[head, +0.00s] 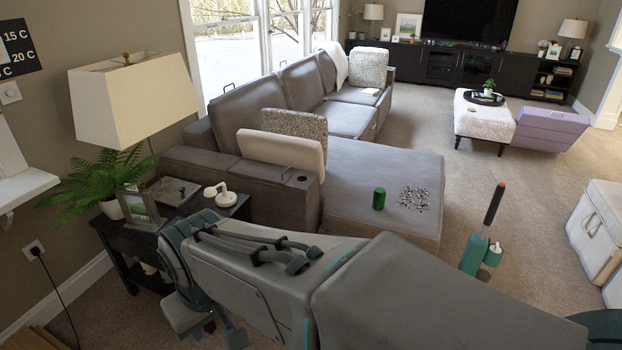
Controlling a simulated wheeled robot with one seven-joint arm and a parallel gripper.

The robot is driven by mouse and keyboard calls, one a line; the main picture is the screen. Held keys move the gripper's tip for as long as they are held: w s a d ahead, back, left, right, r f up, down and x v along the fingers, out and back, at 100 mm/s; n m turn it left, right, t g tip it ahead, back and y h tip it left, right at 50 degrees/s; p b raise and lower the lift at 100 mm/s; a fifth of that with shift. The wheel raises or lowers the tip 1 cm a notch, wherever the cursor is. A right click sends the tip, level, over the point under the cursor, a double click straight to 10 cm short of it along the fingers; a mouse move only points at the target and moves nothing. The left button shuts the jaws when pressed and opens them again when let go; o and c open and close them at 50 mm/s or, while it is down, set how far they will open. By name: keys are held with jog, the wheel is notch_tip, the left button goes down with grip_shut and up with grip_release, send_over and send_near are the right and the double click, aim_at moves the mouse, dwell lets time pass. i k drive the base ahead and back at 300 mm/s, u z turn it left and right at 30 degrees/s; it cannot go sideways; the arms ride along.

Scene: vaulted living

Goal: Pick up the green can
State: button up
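The green can (379,198) stands upright on the flat seat of the grey sofa's chaise (350,222), near its front part. It is just left of a scattered patch of small grey and white pieces. My arm crosses the foreground below the chaise, and the can shows clear of it. I cannot make out my gripper's fingers in the head view. Nothing is seen touching the can apart from the seat.
A dark side table (119,234) with a lamp (137,103), a fern (108,185) and a picture frame (139,207) stands left. An orange-tipped stick (494,203) rises right of the chaise. Carpet (430,130) is clear between the sofa and white ottoman (483,118).

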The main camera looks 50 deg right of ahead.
aim_at(380, 193)
jog(key=z, duration=0.3)
jog(key=i, duration=1.6)
jog(key=z, duration=1.4)
jog(key=i, duration=0.85)
jog(key=z, duration=1.15)
jog(key=i, duration=0.3)
jog(key=z, duration=0.15)
